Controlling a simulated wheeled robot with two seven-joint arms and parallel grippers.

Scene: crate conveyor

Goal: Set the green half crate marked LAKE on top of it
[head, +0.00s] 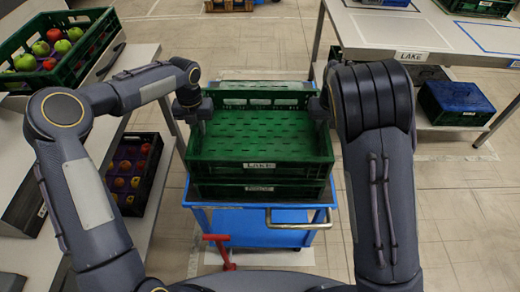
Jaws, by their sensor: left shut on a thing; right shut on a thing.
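The green half crate marked LAKE (260,153) is empty and level in the middle of the head view. My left gripper (196,112) is shut on its left wall, and my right gripper (321,108) is shut on its right wall. Directly below it is another green crate (262,189) with a white label too small to read surely. That crate stands on a blue cart (250,222). The two crates look lined up; I cannot tell whether they touch. The lower crate's inside is hidden.
A green crate of apples (62,75) stands on the left table, with a dark crate of fruit (134,172) below. A right table (440,40) carries a LAKE label; a blue-topped crate (456,100) sits under it. The cart has a metal handle (298,221).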

